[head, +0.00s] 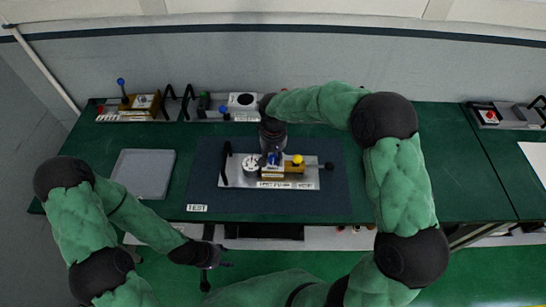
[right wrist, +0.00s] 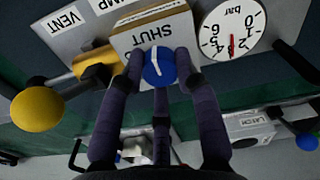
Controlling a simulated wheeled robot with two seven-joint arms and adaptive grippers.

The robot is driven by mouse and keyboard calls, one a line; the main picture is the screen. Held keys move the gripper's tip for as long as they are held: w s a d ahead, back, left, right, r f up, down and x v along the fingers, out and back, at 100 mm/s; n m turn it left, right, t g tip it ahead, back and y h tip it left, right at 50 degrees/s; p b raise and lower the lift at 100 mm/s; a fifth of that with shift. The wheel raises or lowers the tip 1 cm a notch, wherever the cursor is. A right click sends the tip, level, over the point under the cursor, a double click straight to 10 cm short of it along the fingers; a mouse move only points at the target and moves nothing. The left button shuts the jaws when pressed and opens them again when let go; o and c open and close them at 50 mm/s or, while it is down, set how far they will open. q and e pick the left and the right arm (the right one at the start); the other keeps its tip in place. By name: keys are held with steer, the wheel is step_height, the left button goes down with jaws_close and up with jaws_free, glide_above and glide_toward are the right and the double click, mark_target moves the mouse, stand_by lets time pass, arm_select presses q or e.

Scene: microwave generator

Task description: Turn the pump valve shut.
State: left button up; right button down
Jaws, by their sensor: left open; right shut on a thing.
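The pump valve's round blue knob (right wrist: 159,67) sits on a tan block (right wrist: 150,28) marked SHUT. Its white line runs nearly up and down in the right wrist view, its upper end toward the SHUT lettering. My right gripper (right wrist: 157,70) has a finger on each side of the knob and is shut on it. In the head view the right gripper (head: 272,155) comes down on the silver panel (head: 230,172) from above, partly hiding the knob. My left gripper (head: 214,266) is open and empty in front of the bench, at lower left.
A yellow ball knob (head: 297,160) stands beside the valve, near the VENT label (right wrist: 62,20). A pressure gauge (right wrist: 232,30) with a red needle is on its other side. The panel lies on a dark mat (head: 205,165). A grey tray (head: 143,173) lies left; other units line the back.

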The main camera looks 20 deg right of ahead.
mark_target(274, 158)
stand_by(0.4)
steer(key=c, duration=0.9)
jaws_free()
steer(key=shift+r, duration=0.1)
step_height(274, 158, up, 12)
